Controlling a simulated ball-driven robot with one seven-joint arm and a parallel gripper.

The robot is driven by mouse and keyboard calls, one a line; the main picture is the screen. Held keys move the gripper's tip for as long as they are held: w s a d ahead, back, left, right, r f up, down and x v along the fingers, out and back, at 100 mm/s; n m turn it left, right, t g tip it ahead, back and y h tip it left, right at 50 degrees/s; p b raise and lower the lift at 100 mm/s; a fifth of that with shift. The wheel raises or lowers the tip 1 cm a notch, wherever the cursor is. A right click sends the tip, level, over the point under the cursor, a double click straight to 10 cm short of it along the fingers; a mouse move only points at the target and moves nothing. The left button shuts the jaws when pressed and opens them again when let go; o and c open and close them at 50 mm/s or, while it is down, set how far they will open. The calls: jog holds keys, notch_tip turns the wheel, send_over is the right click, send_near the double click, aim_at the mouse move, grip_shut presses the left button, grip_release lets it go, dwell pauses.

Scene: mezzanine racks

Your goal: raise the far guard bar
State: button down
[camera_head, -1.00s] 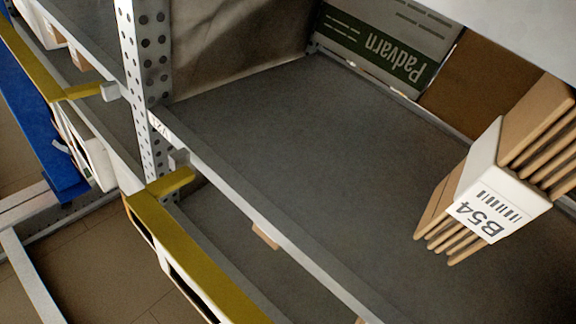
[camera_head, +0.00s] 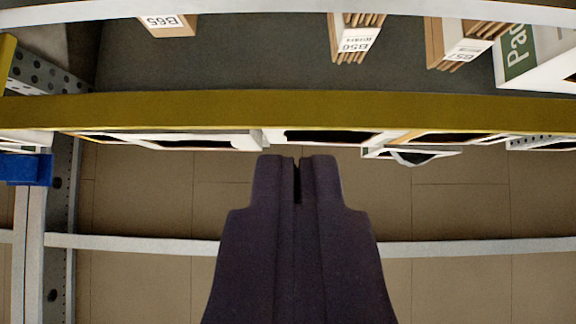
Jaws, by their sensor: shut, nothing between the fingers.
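A yellow guard bar (camera_head: 300,110) runs level across the whole camera view, in front of a grey shelf. A short yellow piece (camera_head: 7,52) shows at the left edge by a perforated upright; I cannot tell if it belongs to another bar. I cannot tell from this view which bar is the far one. My dark gripper (camera_head: 296,160) points up from the bottom middle, shut and empty. Its tips appear just below the yellow bar in the picture; I see no contact with it.
Brown cartons with labels, such as B65 (camera_head: 168,25) and B56 (camera_head: 356,36), stand on the shelf above the bar. White-rimmed bins (camera_head: 200,140) show under it. A pale rail (camera_head: 150,243) crosses lower down, over tiled floor. A blue piece (camera_head: 26,169) is at left.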

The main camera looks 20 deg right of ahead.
jog(key=p, duration=0.3)
send_near(295, 109)
jog(key=w+d+r, duration=0.1)
jog(key=w, duration=0.3)
notch_tip(295, 109, up, 3)
jog(key=shift+s+f+p, duration=0.15)
jog(key=shift+f+p, duration=0.1)
jog(key=shift+p, duration=0.35)
jog(key=shift+s+r, duration=0.15)
jog(key=shift+r, duration=0.35)
